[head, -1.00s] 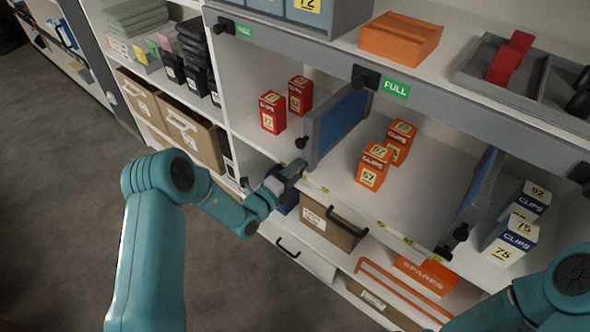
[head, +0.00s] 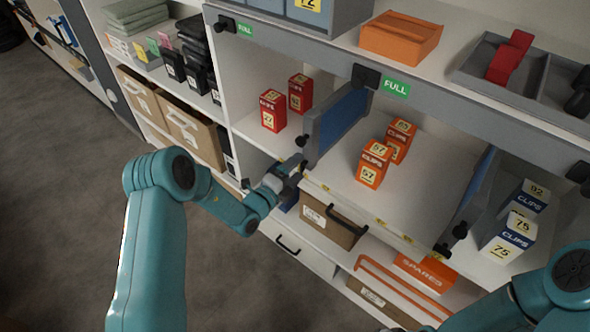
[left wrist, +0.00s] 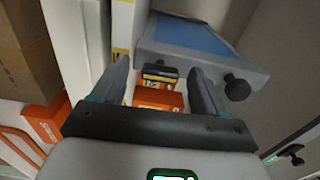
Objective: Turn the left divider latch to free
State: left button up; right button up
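The left divider (head: 338,124) is a grey-framed panel with a blue face, standing upright on the shelf. It also shows in the left wrist view (left wrist: 190,38). Its black latch knob (head: 301,141) sits on the front edge; the left wrist view shows a black knob (left wrist: 237,87) just right of my right-hand finger, outside the gap. My left gripper (head: 291,166) is below the knob, at the shelf's front edge. In the left wrist view its fingers (left wrist: 161,68) are apart with nothing between them; orange boxes lie beyond.
Orange clip boxes (head: 373,165) stand right of the divider and red ones (head: 272,111) left. The right divider (head: 473,198) stands farther right. A carton with a handle (head: 329,219) is below. Green FULL labels mark the upper rail (head: 450,98). My right arm fills the lower right.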

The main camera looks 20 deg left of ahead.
pick_arm(q)
jog(key=v, duration=1.6)
jog(key=shift+s+r, duration=0.1)
jog(key=shift+s, duration=0.05)
